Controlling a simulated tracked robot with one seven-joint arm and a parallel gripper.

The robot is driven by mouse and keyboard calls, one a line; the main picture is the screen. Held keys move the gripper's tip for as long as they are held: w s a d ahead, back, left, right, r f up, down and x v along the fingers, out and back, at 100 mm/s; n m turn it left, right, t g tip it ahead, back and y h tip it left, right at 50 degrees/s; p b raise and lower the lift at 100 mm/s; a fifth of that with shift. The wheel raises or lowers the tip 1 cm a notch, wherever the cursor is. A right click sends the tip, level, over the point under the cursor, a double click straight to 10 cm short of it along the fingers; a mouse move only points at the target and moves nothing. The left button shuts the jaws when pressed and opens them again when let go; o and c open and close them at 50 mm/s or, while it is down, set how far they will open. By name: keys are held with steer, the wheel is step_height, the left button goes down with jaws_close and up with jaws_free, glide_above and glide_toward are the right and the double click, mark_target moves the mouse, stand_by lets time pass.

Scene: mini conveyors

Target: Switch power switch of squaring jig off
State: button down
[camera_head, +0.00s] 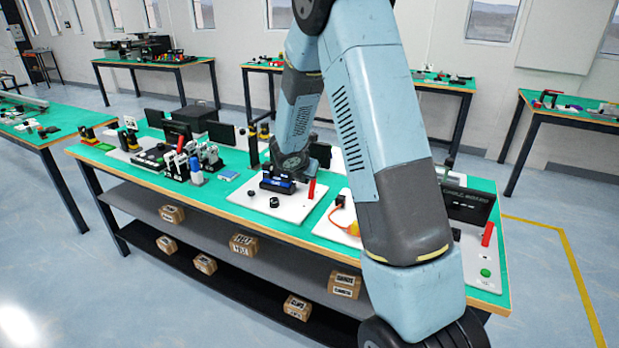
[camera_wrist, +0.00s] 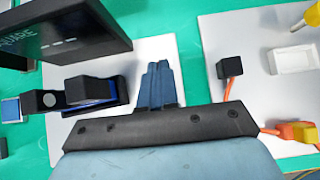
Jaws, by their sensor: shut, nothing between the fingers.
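A dark display panel (camera_wrist: 60,30) bearing the letters "SQUARE" stands at the upper left of the wrist view. A black-and-blue device (camera_wrist: 92,95) is below it on a white base plate (camera_wrist: 112,55); I take this to be the squaring jig. The head view shows a similar black-and-blue device (camera_head: 277,186) on a white plate (camera_head: 290,211), with a red upright piece (camera_head: 312,189) and black knobs (camera_head: 274,202). My gripper (camera_wrist: 158,68) is shut and empty, over the plate to the device's right. I cannot tell which part is the power switch.
To the right, another white plate (camera_wrist: 245,95) carries a black block (camera_wrist: 230,67), an orange cable and a white tray (camera_wrist: 291,60). Other fixtures crowd the green bench (camera_head: 225,207) on the left. My arm covers part of its right side.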

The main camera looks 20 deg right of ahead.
steer(key=shift+r, duration=0.4)
steer(key=shift+s+a, duration=0.1)
steer(key=w+r+v, duration=0.1)
steer(key=v, duration=1.1)
steer(key=shift+s+r, duration=0.25)
steer(key=shift+r, duration=0.05)
